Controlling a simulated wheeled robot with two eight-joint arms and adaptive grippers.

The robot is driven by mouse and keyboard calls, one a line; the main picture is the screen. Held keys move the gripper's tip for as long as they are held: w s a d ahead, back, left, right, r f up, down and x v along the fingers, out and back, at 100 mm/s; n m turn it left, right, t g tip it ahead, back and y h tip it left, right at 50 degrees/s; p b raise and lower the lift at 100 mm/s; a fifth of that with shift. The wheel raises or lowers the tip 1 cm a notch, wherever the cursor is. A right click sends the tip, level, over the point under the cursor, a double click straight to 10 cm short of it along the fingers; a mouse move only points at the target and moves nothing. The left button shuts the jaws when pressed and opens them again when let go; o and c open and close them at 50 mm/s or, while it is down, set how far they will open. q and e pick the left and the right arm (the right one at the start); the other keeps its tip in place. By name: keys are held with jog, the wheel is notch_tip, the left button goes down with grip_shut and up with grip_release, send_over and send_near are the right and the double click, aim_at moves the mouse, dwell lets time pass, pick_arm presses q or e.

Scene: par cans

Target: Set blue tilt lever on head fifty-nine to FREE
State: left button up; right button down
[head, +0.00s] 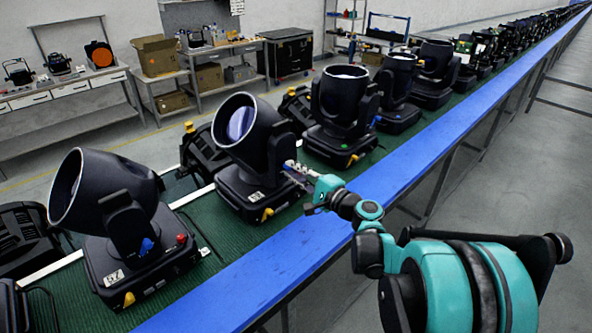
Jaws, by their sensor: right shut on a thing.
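A black moving head (240,165) stands on the green belt in the middle, its wide barrel tilted up to the left. A white number tag (255,197) is on its base, too small to read surely. My right gripper (293,170) reaches in from the right and is shut at the right side of this head's yoke, where the neighbouring heads carry a blue lever. The blue tilt lever there is hidden by the fingers, so its setting cannot be read. My left gripper is out of view.
A nearer head (130,215) with a blue lever (146,245) and red knob stands front left. Another head (345,110) stands just beyond, with more along the line. A blue rail (400,175) edges the belt.

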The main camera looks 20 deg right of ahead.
jog(key=shift+a+f+n, duration=0.1)
jog(key=shift+a+n, duration=0.05)
jog(key=shift+n, duration=0.45)
jog(key=shift+s, duration=0.1)
jog(key=c, duration=1.5)
grip_release()
jog(key=v, duration=1.2)
